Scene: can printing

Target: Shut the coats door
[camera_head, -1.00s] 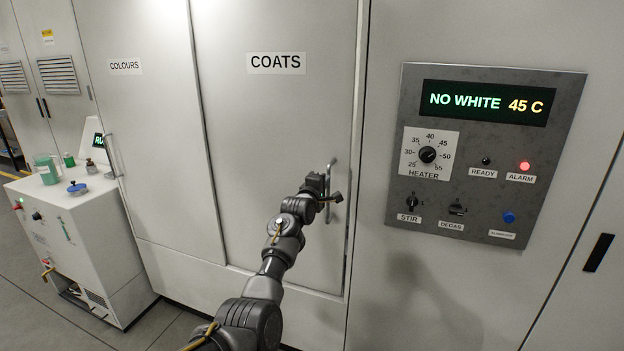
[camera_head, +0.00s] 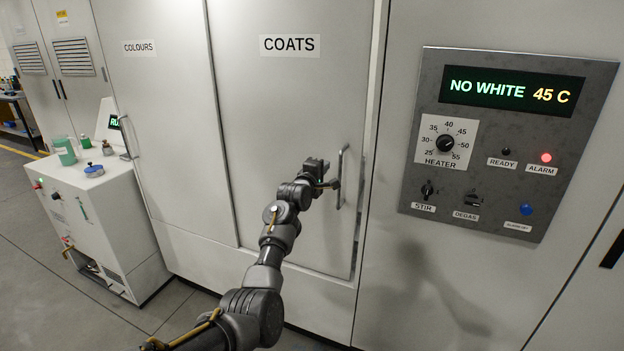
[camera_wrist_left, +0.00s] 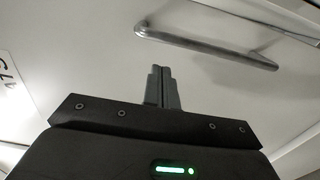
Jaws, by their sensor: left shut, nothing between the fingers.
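The coats door (camera_head: 285,110) is a tall pale grey panel labelled COATS (camera_head: 290,45) in the head view. It looks nearly flush with the cabinet, with a narrow strip along its right edge; I cannot tell if it is fully closed. Its vertical bar handle (camera_head: 342,176) is near the right edge. My left gripper (camera_head: 322,170) is in front of the door, just left of the handle, shut and empty. In the left wrist view its fingertips (camera_wrist_left: 161,72) are together, and the handle (camera_wrist_left: 205,47) is beyond them, not between them. Whether they touch the door is unclear. My right gripper is not in view.
The colours door (camera_head: 165,110) adjoins on the left. A control panel (camera_head: 510,140) reading NO WHITE 45 C is on the right, with a lit red alarm lamp (camera_head: 546,157). A white cart (camera_head: 100,225) with containers stands at the left. Grey floor (camera_head: 50,310) is open in front.

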